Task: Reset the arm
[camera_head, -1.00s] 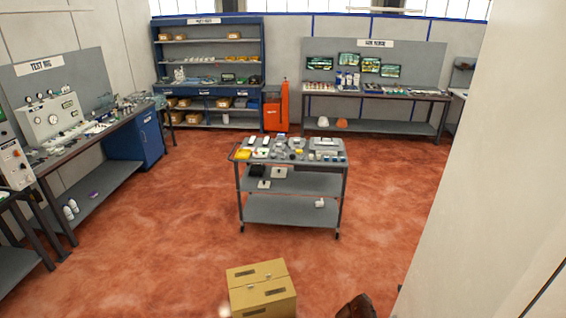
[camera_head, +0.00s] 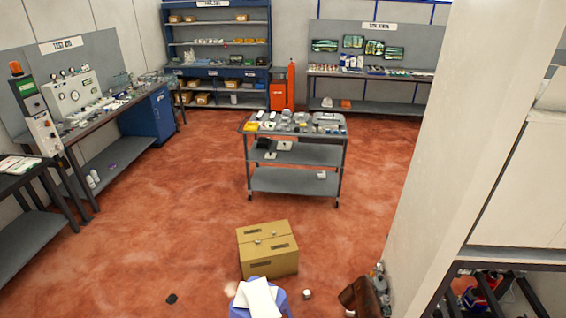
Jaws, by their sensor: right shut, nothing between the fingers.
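I see no clear outline of my left gripper in the head view. My right gripper is hard to pick out. Dark slanted parts at the lower right (camera_head: 490,288) may belong to it, but they are crowded among red and blue bits, so I cannot be sure. It is shut, and nothing shows held in it. No task object stands out near it.
A cardboard box (camera_head: 268,258) stands on the red floor, with a blue item topped by white sheets (camera_head: 260,300) before it. A grey cart (camera_head: 293,182) stands mid-room. A white pillar (camera_head: 440,150) blocks the right. Floor left of the cart is clear.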

